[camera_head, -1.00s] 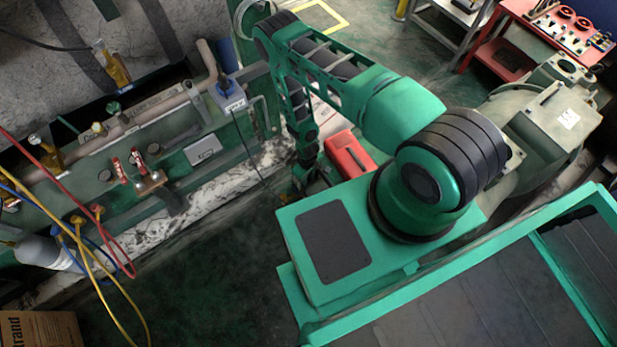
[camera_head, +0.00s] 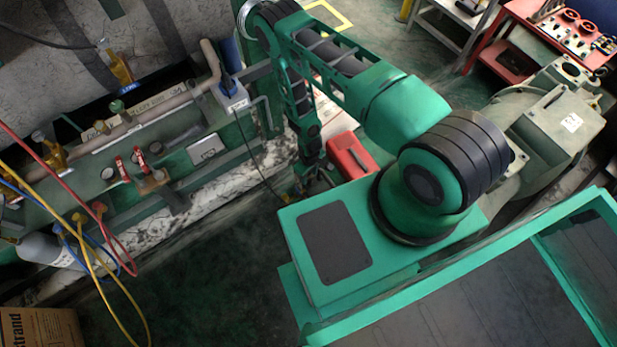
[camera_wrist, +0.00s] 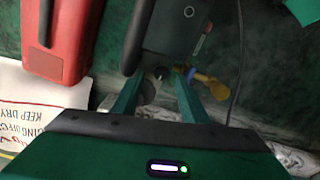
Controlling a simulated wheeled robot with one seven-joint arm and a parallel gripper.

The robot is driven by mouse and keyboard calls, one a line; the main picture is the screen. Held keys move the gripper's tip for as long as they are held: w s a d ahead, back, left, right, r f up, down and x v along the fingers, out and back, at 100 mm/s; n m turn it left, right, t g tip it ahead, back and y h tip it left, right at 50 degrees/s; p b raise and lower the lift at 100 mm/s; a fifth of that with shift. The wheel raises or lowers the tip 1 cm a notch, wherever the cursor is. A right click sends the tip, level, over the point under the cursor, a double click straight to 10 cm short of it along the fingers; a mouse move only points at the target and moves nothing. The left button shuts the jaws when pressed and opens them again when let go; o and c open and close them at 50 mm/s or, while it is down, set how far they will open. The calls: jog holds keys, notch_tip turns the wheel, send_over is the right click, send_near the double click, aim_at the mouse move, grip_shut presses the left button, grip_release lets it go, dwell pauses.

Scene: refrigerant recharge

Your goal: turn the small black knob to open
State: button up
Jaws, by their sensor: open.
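In the wrist view, the two green fingers of my gripper (camera_wrist: 158,92) are apart, with nothing held between them. Beyond the fingertips is a dark grey unit (camera_wrist: 172,35) with a black handle (camera_wrist: 137,38). A small pale round part (camera_wrist: 160,72) shows at its near end, between the fingertips. A dark round part lies just below it, partly behind the left finger; I cannot tell whether it is the small black knob. A brass fitting (camera_wrist: 212,85) with a blue collar is by the right fingertip. In the head view, my gripper (camera_head: 312,182) is low near the floor.
A red case (camera_head: 349,155) lies beside my gripper; it also shows in the wrist view (camera_wrist: 57,45). A printed white sheet (camera_wrist: 35,110) is at left there. A thin black cable (camera_wrist: 238,60) runs at right. Hoses (camera_head: 95,270) hang at the head view's left. Dark floor (camera_head: 215,290) is clear.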

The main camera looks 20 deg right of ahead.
jog(key=shift+w+a+r, duration=0.1)
jog(key=shift+r, duration=1.25)
jog(key=shift+w+r, duration=0.1)
jog(key=shift+r, duration=1.2)
